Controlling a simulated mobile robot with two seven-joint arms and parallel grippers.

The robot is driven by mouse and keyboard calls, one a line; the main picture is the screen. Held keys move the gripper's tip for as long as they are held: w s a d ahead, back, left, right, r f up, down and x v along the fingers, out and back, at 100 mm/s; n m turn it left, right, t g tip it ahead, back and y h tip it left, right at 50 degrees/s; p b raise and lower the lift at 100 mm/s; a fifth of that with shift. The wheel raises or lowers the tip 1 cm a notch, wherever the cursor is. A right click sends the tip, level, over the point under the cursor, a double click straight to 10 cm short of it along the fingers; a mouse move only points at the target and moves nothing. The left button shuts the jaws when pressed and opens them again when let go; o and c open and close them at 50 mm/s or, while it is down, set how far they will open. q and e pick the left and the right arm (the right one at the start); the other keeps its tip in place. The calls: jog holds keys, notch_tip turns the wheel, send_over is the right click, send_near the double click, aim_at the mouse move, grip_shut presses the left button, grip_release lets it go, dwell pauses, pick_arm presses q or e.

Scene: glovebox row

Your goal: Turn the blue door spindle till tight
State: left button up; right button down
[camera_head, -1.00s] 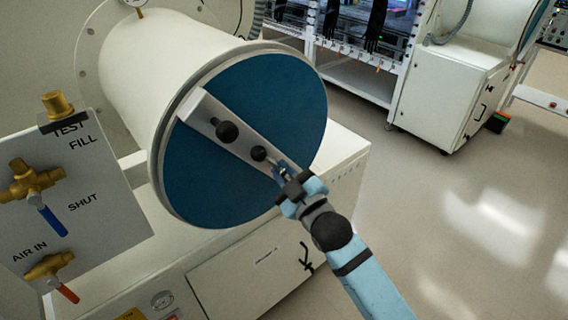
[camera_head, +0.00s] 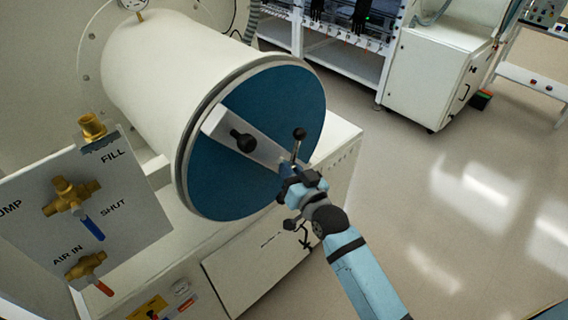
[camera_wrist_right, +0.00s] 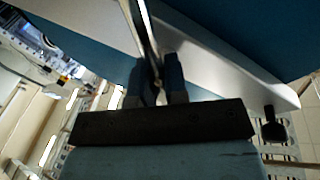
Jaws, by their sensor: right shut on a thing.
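The round blue door (camera_head: 222,185) closes the end of a white cylinder. A pale crossbar (camera_head: 222,123) lies diagonally over it, with a black knob (camera_head: 243,140) standing out from it. At the bar's right end, the spindle's metal handle rod (camera_head: 296,150) stands nearly upright, tipped by a black ball. My right gripper (camera_head: 290,173) is shut on this rod below the ball. In the right wrist view the rod (camera_wrist_right: 146,35) runs between the close fingers (camera_wrist_right: 157,82). My left gripper is not in view.
A valve panel (camera_head: 135,205) with brass valves, a blue lever and a red lever stands at the left. A white cabinet (camera_head: 260,262) lies under the cylinder. Another white cabinet (camera_head: 428,80) stands at the back right. The floor (camera_head: 430,190) at the right is clear.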

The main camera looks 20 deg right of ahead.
jog(key=shift+m, duration=0.6)
jog(key=shift+m+g+p, duration=0.3)
jog(key=shift+m+p, duration=0.15)
jog(key=shift+m, duration=0.15)
jog(key=shift+a, duration=0.1)
jog(key=c, duration=1.1)
grip_release()
jog(key=shift+c, duration=0.2)
jog(key=shift+s, duration=0.1)
